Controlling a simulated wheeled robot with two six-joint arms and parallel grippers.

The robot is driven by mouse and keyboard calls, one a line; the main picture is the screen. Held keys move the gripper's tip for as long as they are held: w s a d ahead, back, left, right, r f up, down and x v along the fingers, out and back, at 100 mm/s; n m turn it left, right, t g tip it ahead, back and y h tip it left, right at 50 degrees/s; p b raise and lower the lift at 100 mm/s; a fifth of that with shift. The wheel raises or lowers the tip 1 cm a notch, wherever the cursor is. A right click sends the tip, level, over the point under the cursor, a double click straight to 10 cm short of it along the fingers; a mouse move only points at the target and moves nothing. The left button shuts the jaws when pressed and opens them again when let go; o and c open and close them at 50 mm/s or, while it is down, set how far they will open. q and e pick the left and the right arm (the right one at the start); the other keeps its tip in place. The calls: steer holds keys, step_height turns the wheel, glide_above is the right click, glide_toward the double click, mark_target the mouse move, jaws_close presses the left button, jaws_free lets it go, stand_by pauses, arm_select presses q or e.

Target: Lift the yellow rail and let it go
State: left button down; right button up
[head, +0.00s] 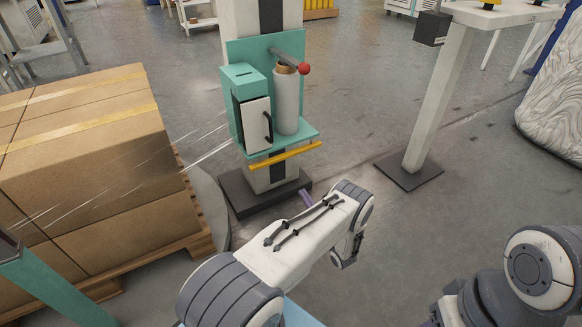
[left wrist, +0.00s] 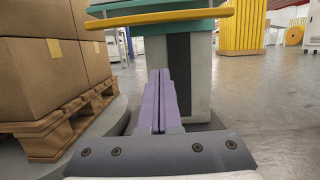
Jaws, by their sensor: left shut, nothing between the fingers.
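The yellow rail (head: 285,156) is a straight bar across the lower front of the teal wrapping carriage (head: 242,82) on a white column. In the left wrist view the yellow rail (left wrist: 160,18) crosses the top of the picture. My left gripper (head: 306,197) sits below the rail, in front of the column's foot, its fingertips partly hidden behind my arm. In the left wrist view its purple fingers (left wrist: 160,76) are together, empty, pointing toward the column below the rail and apart from it. My right gripper is out of the picture; only part of that arm shows.
Cardboard boxes (head: 80,150) on a wooden pallet (head: 185,245) stand at the left, with film strands stretching toward the carriage. A film roll (head: 287,105) stands on the carriage. A white post (head: 435,100) stands at the right. The floor between is clear.

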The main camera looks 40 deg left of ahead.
mark_target(287, 155)
arm_select(q)
steer(key=w+a+r+b, duration=0.3)
steer(key=a+r, duration=0.3)
steer(key=a, duration=0.3)
steer(key=shift+w+r, duration=0.2)
steer(key=shift+w, duration=0.15)
